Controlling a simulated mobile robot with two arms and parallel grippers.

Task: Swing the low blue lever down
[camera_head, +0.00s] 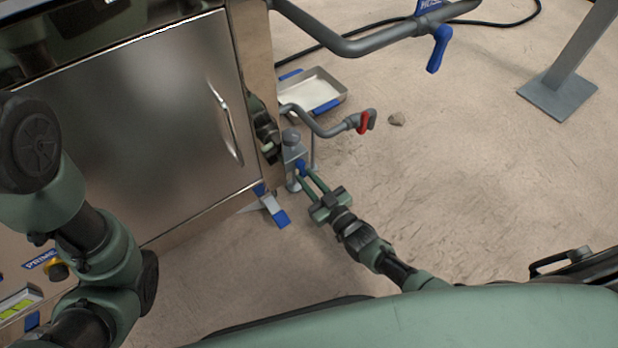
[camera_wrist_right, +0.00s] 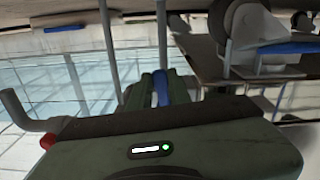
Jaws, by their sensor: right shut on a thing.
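The low blue lever (camera_head: 301,165) is a small blue piece on a grey fitting (camera_head: 293,150) at the machine's lower front corner. My right gripper (camera_head: 304,175) reaches it from the lower right, its two green fingers on either side of it. In the right wrist view a blue strip (camera_wrist_right: 161,88) shows between the fingers (camera_wrist_right: 158,92), and the gripper is shut on it. Much of the lever is hidden by the fingers, so its exact angle cannot be told. My left arm stands at the left; its gripper does not show.
A grey pipe with a red handle (camera_head: 365,121) is just above right. A higher pipe carries a blue handle (camera_head: 439,48). A shallow tray (camera_head: 339,95) lies behind. The floor to the right is mostly clear.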

